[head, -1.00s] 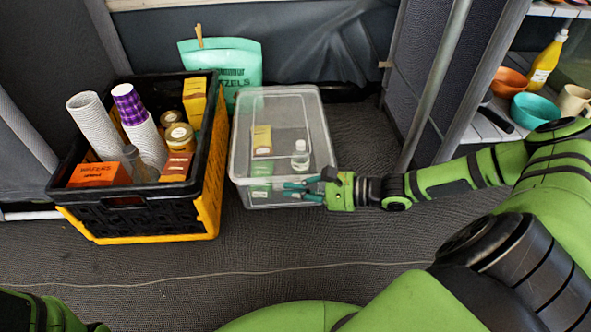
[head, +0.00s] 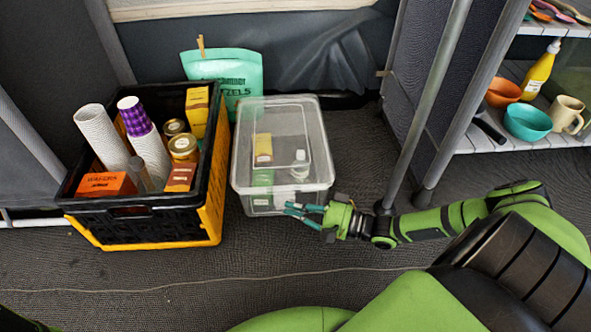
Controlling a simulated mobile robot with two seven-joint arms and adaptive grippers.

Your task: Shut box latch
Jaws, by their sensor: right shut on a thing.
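The clear plastic box (head: 240,165) stands on the floor in the middle of the head view, with its lid (head: 285,115) lying on top. My right gripper (head: 297,210) is at the lower front right of the box. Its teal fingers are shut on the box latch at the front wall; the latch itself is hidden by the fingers. A yellow carton, a small bottle and a green packet show through the box. My left gripper is out of view.
A black and yellow crate (head: 140,225) with cups, jars and cartons stands close left of the box. A teal pretzel bag (head: 235,75) stands behind. Metal poles (head: 425,110) and a shelf with bowls (head: 527,122) are at the right. The floor in front is clear.

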